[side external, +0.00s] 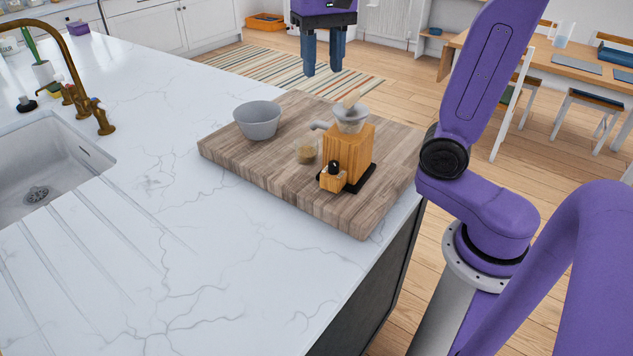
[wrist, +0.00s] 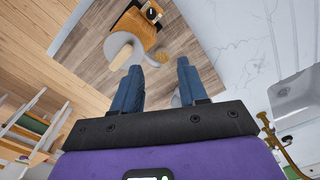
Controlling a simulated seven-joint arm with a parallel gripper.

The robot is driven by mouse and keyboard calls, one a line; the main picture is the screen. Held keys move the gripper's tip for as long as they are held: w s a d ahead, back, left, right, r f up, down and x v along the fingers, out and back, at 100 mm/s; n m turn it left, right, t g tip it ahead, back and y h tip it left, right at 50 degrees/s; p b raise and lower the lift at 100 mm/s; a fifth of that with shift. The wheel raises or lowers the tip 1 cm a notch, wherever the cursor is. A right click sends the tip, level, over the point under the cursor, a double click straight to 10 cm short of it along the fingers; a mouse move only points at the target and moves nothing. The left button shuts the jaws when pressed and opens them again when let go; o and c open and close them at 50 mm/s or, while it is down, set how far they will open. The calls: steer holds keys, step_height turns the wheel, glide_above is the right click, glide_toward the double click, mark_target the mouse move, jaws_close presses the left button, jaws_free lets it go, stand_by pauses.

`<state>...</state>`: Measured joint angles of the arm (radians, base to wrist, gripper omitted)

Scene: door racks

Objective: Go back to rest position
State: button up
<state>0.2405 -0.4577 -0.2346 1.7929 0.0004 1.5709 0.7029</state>
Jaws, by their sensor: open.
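My gripper (side external: 322,52) hangs fingers down at the top of the side view, above and behind the wooden board in the picture. Its two blue fingers are apart with nothing between them. It also shows in the wrist view (wrist: 158,82), fingers spread toward the board. The board (side external: 232,151) lies on the counter. On it stand a grey bowl (side external: 258,121), a wooden coffee grinder (side external: 347,150) with a pale top, and a small tan item (side external: 307,152). My gripper touches none of them. In the wrist view the bowl is mostly hidden behind a finger.
The white marble counter (side external: 190,255) is clear at the front. A sink (side external: 45,165) and brass tap (side external: 75,65) are at left. A striped rug (side external: 270,70) lies on the floor behind. A table (side external: 570,70) with chairs stands at back right.

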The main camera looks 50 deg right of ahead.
steer(key=s+a+f+n, duration=0.1)
steer(key=s+f+n, duration=0.7)
steer(key=s+n, duration=0.1)
steer(key=s+a+f+n, duration=0.2)
steer(key=s+f+n, duration=0.7)
steer(key=s, duration=0.1)
steer(key=shift+a, duration=0.25)
